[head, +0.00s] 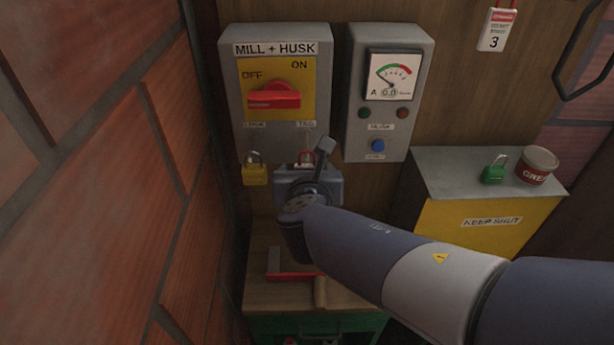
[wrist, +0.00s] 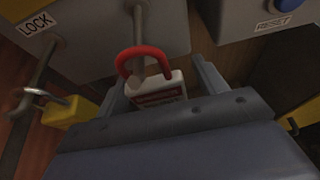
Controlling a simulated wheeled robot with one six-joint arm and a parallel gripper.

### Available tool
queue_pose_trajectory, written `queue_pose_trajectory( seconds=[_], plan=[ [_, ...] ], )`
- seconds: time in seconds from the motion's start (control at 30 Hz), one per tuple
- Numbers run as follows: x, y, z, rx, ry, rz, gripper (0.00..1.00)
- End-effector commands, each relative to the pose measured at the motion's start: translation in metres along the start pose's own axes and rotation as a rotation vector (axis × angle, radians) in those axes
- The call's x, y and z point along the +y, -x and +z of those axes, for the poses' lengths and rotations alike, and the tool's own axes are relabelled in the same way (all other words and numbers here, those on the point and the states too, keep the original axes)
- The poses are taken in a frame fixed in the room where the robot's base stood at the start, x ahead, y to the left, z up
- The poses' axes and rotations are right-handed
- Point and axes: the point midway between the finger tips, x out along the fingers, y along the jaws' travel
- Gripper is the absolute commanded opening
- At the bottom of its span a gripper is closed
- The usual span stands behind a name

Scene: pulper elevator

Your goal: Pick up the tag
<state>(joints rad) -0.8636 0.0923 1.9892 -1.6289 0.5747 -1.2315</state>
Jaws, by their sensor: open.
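A white tag (wrist: 158,92) with reddish print and a red loop hangs from a peg under the mill box in the wrist view. In the head view its red top (head: 307,157) shows under the "TAG" label, mostly hidden by my gripper (head: 308,168). In the wrist view my gripper (wrist: 163,88) is open, with one finger on each side of the tag. The tag's lower end is hidden behind the gripper body. I cannot tell whether either finger touches it.
The "MILL + HUSK" box (head: 275,130) has its red switch handle (head: 273,97) lying level. A yellow padlock (head: 255,174) hangs left of the tag. A meter box (head: 386,145) is to the right. A green padlock (head: 494,170) and grease tin (head: 538,166) stand on a cabinet.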

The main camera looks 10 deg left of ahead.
Motion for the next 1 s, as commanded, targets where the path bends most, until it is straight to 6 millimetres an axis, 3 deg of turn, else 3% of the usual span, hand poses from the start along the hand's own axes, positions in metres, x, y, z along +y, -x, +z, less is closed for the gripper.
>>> queue_pose_trajectory(
  seconds=[0.17,0.73,1.0],
  plan=[
    [0.0,0.0002,0.0001,0.0,0.0,0.0,0.66],
    [-0.0001,0.0005,0.0001,0.0,-0.001,0.0,0.2],
    [0.0,0.0008,0.001,0.0,-0.001,0.0,0.19]
  ],
)
